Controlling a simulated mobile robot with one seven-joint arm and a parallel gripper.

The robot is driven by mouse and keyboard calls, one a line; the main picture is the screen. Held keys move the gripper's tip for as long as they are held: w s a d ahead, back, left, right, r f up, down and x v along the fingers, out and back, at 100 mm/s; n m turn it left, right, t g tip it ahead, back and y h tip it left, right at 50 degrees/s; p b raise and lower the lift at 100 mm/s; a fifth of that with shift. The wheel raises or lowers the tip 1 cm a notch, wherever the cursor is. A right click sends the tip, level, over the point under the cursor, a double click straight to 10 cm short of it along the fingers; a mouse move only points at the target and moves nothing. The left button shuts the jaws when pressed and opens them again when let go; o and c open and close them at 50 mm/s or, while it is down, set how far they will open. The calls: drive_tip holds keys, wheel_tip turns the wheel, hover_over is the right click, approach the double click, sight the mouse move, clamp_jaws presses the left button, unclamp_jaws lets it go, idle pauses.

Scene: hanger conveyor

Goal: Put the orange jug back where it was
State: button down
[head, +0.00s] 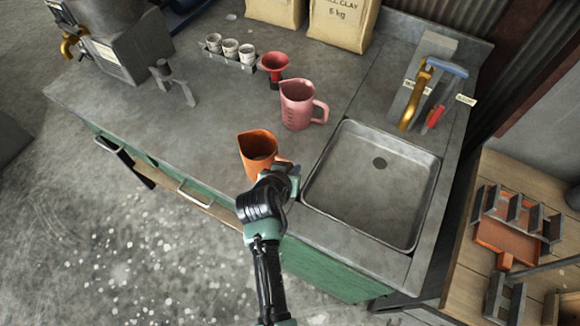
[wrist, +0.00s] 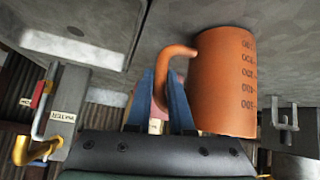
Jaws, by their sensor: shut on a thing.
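The orange jug (head: 257,150) is upright with its open mouth up, over the front part of the counter, left of the sink. I cannot tell whether its base touches the counter. My gripper (head: 286,172) is at the jug's right side, shut on its handle. In the wrist view, which shows the scene upside down, the jug (wrist: 225,80) has dark scale marks and its handle runs between my blue fingers (wrist: 170,100). The fingers hide part of the handle.
A pink jug (head: 297,104) stands behind the orange one, near a red funnel (head: 273,64) and a rack of small cups (head: 231,50). The sink (head: 372,185) is empty, with taps (head: 415,95) behind it.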

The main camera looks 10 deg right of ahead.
drive_tip(key=c, duration=1.2)
unclamp_jaws()
drive_tip(key=shift+f, duration=0.15)
drive_tip(key=shift+c, duration=0.2)
drive_tip(key=o, duration=0.4)
drive_tip(key=shift+o, duration=0.2)
